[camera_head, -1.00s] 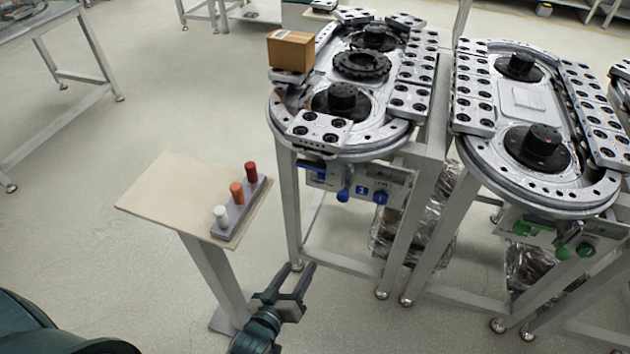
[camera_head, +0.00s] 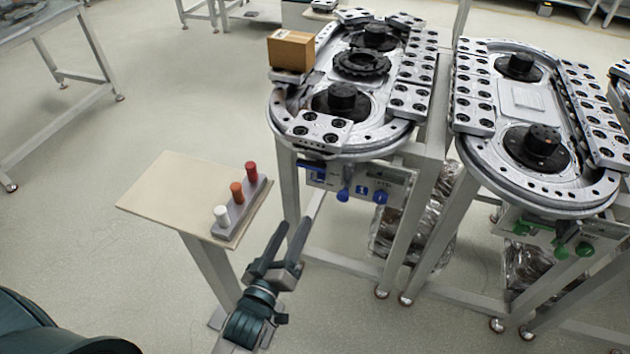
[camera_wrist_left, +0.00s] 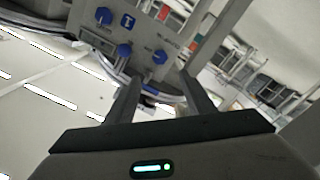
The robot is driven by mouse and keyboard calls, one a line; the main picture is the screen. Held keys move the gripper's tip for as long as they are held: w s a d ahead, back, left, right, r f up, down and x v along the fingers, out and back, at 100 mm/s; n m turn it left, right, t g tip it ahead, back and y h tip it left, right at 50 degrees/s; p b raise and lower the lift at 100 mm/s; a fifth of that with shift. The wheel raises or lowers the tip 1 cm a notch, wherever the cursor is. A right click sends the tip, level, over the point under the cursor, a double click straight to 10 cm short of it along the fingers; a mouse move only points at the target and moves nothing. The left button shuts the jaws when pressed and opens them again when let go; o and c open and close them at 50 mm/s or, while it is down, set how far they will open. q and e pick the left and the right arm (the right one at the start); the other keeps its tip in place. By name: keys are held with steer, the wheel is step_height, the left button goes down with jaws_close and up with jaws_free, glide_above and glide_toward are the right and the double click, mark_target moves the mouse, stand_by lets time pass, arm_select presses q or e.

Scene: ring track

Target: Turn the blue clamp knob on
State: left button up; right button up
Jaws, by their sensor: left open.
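A control panel with blue knobs hangs below the front of the left ring track. In the head view one blue knob (camera_head: 343,195) sits left of a blue number label and another blue knob (camera_head: 380,197) sits right of it. In the left wrist view several blue knobs show, one at upper left (camera_wrist_left: 103,15), one lower in the middle (camera_wrist_left: 124,50) and one on the right (camera_wrist_left: 160,57). The lettering is too small to tell which is the clamp knob. My left gripper (camera_head: 294,230) is open and empty, below and left of the panel, apart from it. My right gripper is out of view.
A small beige stand (camera_head: 165,195) with a grey block carrying white, orange and red pegs stands left of my left gripper. A cardboard box (camera_head: 291,50) sits on the left track. A second track (camera_head: 540,190) with green knobs is at right. Table legs flank the panel.

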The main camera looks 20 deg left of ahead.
mark_target(316, 179)
arm_select(q)
steer(key=w, duration=0.4)
steer(key=w+p, duration=0.1)
steer(key=w, duration=0.9)
steer(key=shift+w+d+p, duration=0.25)
steer(key=shift+p, duration=0.15)
steer(key=shift+w, duration=0.8)
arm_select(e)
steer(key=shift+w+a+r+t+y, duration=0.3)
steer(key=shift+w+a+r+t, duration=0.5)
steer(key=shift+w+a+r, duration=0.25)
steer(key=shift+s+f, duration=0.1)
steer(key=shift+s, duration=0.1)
arm_select(q)
steer(key=shift+c, duration=1.2)
steer(key=c, duration=0.8)
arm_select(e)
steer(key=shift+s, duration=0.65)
